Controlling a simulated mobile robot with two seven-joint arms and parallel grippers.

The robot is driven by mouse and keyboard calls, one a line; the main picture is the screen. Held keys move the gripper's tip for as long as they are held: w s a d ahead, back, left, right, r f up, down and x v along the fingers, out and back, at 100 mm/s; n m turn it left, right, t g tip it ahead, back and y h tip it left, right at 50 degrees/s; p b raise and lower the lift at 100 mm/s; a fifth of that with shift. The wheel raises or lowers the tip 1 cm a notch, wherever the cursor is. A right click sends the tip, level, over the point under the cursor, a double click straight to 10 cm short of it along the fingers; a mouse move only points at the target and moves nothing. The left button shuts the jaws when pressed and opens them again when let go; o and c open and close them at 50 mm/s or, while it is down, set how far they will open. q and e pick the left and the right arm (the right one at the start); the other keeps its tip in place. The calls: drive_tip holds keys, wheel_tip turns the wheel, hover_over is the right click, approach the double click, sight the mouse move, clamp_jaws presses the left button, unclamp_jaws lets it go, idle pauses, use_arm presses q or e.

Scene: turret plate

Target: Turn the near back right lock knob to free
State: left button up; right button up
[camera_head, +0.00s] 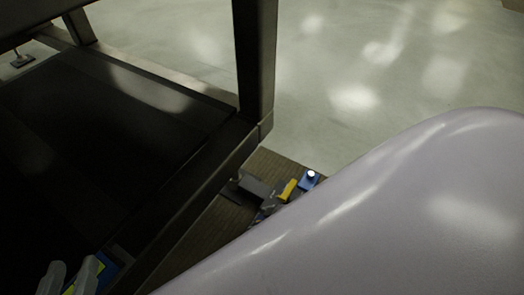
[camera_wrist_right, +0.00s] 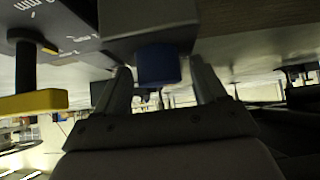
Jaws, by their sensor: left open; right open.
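In the right wrist view, a blue knob (camera_wrist_right: 158,66) sticks out of a grey block (camera_wrist_right: 150,20). My right gripper (camera_wrist_right: 160,82) is open, with one finger on each side of the knob. Whether the fingers touch it cannot be told. I cannot tell for sure that this is the near back right lock knob. In the head view, a small blue part (camera_head: 307,180) and a yellow part (camera_head: 288,190) show at the fixture; my pale arm hides the rest. My left gripper (camera_head: 72,272) is open at the bottom left, beside a blue and yellow thing.
A yellow handle (camera_wrist_right: 35,103) on a dark post stands left of my right gripper, by a dark plate (camera_wrist_right: 75,22) with white markings. In the head view, a dark metal frame (camera_head: 255,70) fills the left side. Pale floor (camera_head: 390,80) lies open beyond it.

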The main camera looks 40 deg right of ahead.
drive_tip(key=c, duration=1)
drive_tip(key=shift+w+r+p, duration=0.2)
drive_tip(key=shift+r+p, duration=0.05)
drive_tip(key=shift+p, duration=0.25)
drive_tip(key=shift+m+h+p, duration=0.4)
drive_tip(key=shift+m+h, duration=0.1)
drive_tip(key=shift+m, duration=0.1)
use_arm(q)
drive_tip(key=shift+w+d+f+n+g, duration=0.1)
drive_tip(key=shift+w+d+n+g, duration=0.2)
drive_tip(key=shift+d+g, duration=0.25)
use_arm(e)
drive_tip(key=shift+f, duration=0.15)
drive_tip(key=o, duration=1)
drive_tip(key=shift+s, duration=0.1)
